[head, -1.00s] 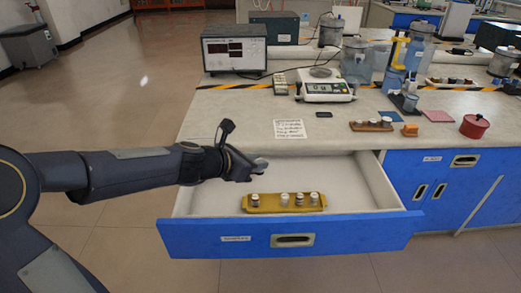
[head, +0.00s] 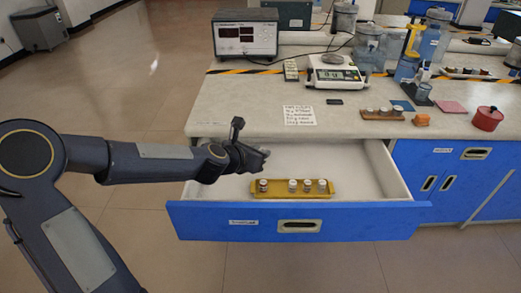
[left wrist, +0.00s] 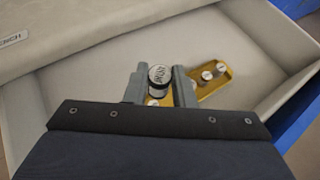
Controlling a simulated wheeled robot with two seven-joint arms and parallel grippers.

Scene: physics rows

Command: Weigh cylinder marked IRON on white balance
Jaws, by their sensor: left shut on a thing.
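My left gripper (head: 258,157) is over the open drawer, above and left of the yellow tray (head: 288,194). In the left wrist view it is shut on a small cylinder (left wrist: 158,79) with a pale top. Its dark lettering appears to read IRON, seen at an angle. The held cylinder is hard to make out in the head view. The white balance (head: 336,76) stands on the bench behind the drawer, its pan empty. My right gripper is not in view.
Several small cylinders stand in the yellow tray, with a gap between the leftmost and the others. On the bench are a paper note (head: 300,115), a dark small slab (head: 335,101), a wooden block with cylinders (head: 383,114), and a grey instrument (head: 246,36). The blue drawer front (head: 270,222) is nearest.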

